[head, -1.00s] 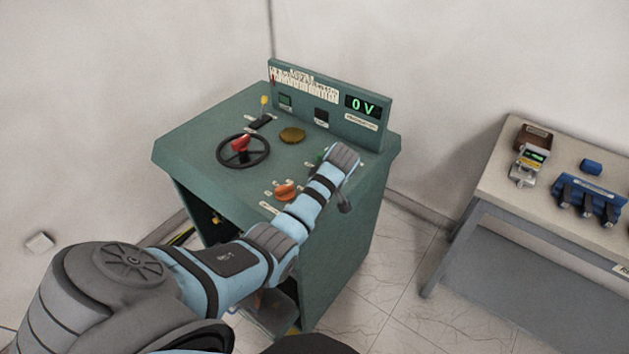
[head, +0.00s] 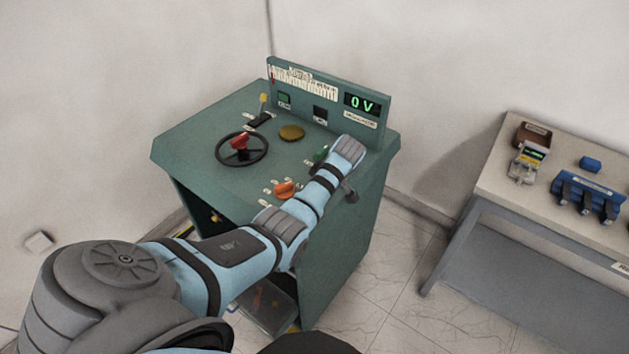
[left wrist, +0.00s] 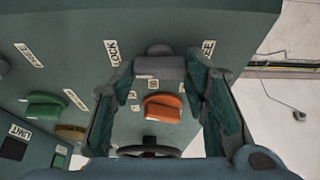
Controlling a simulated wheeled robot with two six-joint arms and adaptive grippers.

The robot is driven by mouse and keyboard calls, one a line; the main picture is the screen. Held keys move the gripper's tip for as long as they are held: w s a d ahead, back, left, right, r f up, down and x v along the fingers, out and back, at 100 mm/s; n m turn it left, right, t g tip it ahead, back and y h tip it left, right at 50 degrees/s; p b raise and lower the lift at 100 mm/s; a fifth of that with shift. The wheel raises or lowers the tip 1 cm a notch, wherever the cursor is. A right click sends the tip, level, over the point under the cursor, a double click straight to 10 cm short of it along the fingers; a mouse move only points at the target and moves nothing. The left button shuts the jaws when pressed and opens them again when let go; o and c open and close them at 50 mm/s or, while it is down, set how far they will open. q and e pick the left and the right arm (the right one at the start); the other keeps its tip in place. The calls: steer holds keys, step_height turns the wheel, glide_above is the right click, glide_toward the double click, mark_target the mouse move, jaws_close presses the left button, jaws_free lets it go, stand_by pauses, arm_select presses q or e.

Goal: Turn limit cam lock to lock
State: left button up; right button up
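The green control desk (head: 200,145) stands in the middle of the head view, with my left arm reaching across its right side. In the left wrist view a grey knob (left wrist: 158,68) sits between a LOCK label (left wrist: 113,52) and a FREE label (left wrist: 208,50). My left gripper (left wrist: 160,70) is open, one finger on each side of the grey knob. Any contact is hard to make out. In the head view my wrist hides this knob, and only a little of the gripper (head: 351,192) shows. My right gripper is in neither view.
An orange knob (head: 285,189), a black handwheel (head: 242,149) with a red centre, a brass disc (head: 292,133) and a green knob (head: 321,154) are on the desk top. The upright panel display (head: 362,104) reads 0 V. A side table (head: 490,185) stands right.

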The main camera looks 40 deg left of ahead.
arm_select(q)
steer(key=o, duration=0.4)
steer(key=shift+o, duration=0.2)
steer(key=v, duration=0.7)
steer(key=shift+d+r, duration=0.2)
steer(key=shift+r, duration=0.05)
steer(key=shift+a, duration=0.1)
